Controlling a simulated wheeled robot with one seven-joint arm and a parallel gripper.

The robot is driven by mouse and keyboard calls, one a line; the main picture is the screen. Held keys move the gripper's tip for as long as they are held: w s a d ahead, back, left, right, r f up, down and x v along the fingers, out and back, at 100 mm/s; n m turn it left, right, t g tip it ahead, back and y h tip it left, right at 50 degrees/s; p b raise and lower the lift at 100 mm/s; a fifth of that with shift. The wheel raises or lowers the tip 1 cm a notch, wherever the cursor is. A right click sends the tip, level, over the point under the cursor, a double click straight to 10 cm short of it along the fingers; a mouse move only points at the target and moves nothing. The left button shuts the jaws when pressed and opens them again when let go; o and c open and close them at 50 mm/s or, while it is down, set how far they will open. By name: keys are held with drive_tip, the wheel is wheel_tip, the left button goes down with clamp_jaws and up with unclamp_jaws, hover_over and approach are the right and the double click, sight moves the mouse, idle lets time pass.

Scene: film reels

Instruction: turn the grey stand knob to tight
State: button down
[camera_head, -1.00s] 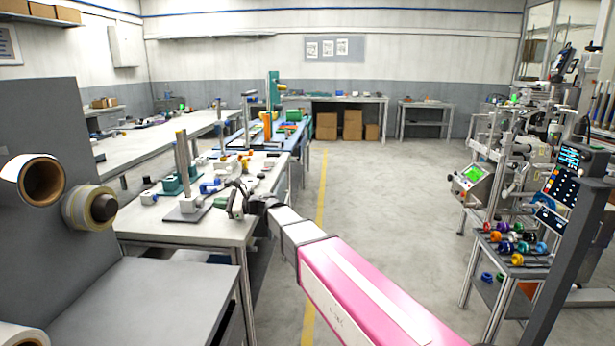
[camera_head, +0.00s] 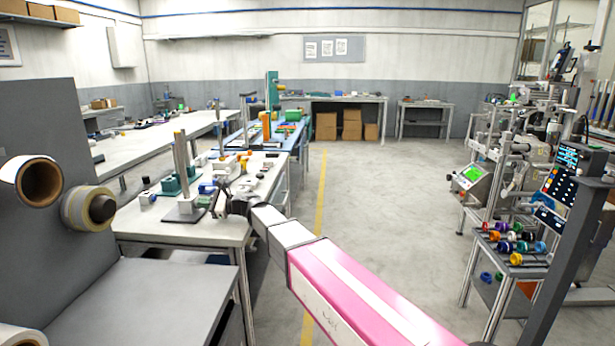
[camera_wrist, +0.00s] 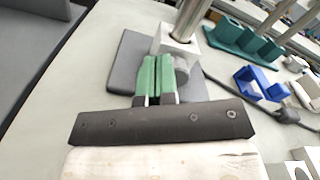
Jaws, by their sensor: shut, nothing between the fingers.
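The stand has a silver post (camera_head: 181,160), a pale clamp block (camera_wrist: 172,45) and a dark flat base (camera_wrist: 124,62), and stands upright on the near bench. Its grey knob (camera_wrist: 184,70) sits on the near side of the block in the wrist view. My gripper (camera_wrist: 157,63) is shut and empty, its green fingers together just left of the knob and in front of the block. I cannot tell whether they touch the knob. In the head view my gripper (camera_head: 221,190) is right of the stand; the knob is not clear there.
A blue bracket (camera_wrist: 258,84) with a dark strap lies right of the stand, and a green block (camera_wrist: 243,38) is behind it. The bench top (camera_wrist: 60,115) is clear on the left. A grey machine with reels (camera_head: 88,208) stands at the left.

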drive_tip(key=shift+w+a+r, duration=0.25)
drive_tip(key=shift+w+a, duration=0.25)
drive_tip(key=shift+a, duration=0.35)
drive_tip(key=shift+w+r, duration=0.5)
drive_tip(key=shift+w, duration=0.15)
drive_tip(key=shift+w+r, duration=0.2)
drive_tip(key=shift+w, duration=0.2)
drive_tip(key=shift+s+d+r, duration=0.1)
drive_tip(key=shift+r, duration=0.25)
drive_tip(key=shift+s+d+f, duration=0.1)
drive_tip(key=shift+s+d, duration=0.1)
drive_tip(key=shift+d, duration=0.9)
drive_tip(key=shift+s+d+f, duration=0.1)
drive_tip(key=shift+s+d, duration=0.15)
drive_tip(key=shift+d, duration=0.8)
drive_tip(key=shift+s+d+f, duration=0.1)
drive_tip(key=shift+s+d, duration=0.1)
drive_tip(key=shift+d, duration=0.9)
